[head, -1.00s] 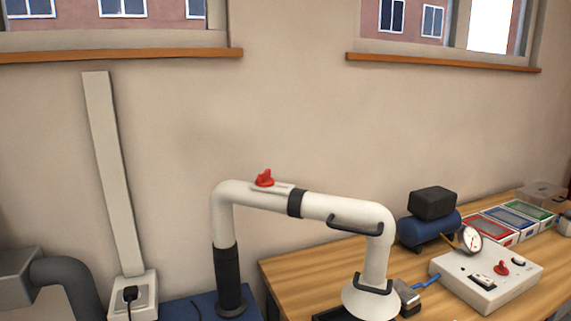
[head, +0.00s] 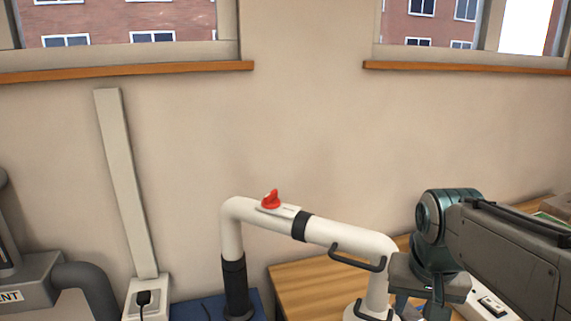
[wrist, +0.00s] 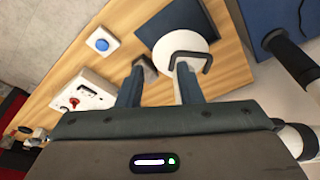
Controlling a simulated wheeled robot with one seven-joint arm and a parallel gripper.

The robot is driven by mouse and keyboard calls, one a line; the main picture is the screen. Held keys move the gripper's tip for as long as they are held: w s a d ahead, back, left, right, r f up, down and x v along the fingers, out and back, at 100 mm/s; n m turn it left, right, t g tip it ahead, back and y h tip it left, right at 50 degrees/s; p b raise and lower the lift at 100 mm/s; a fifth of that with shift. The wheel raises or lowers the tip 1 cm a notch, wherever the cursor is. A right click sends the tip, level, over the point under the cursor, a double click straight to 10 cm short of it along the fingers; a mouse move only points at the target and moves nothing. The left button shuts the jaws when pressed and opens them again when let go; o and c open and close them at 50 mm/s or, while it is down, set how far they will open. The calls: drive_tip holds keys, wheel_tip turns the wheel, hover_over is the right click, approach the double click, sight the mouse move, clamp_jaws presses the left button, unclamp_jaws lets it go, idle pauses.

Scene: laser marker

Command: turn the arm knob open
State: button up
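The red arm knob (head: 271,200) sits on a pale plate on top of the white extraction arm (head: 340,235), near its left bend. My gripper (head: 420,300) is at the right of the head view, in front of the arm's hood end and well to the right of the knob. In the wrist view my gripper (wrist: 160,70) has its two fingers apart with nothing between them. The white hood (wrist: 185,45) lies below and beyond the fingertips. The knob does not show in the wrist view.
The wooden bench (head: 310,285) runs along the wall. A white control box (wrist: 88,92) with a red knob and a blue round button (wrist: 102,45) are on it. A black handle (head: 358,257) sticks out from the white arm.

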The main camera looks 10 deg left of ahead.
drive_tip(key=w+a+r+p, duration=0.1)
drive_tip(key=w+a+r, duration=0.55)
drive_tip(key=r, duration=0.25)
wheel_tip(320, 180, up, 13)
drive_tip(key=m+t+h+p, duration=0.1)
drive_tip(key=m+t+p, duration=0.1)
drive_tip(key=m, duration=0.1)
hover_over(270, 194)
drive_tip(key=s+a, duration=0.2)
drive_tip(key=s, duration=0.3)
drive_tip(key=shift+n, duration=0.3)
drive_tip(key=x, duration=0.4)
drive_tip(key=b+x, duration=0.1)
drive_tip(key=x, duration=0.8)
drive_tip(key=shift+s+d+f, duration=0.25)
drive_tip(key=shift+d, duration=0.1)
drive_tip(key=shift+c, duration=0.3)
clamp_jaws()
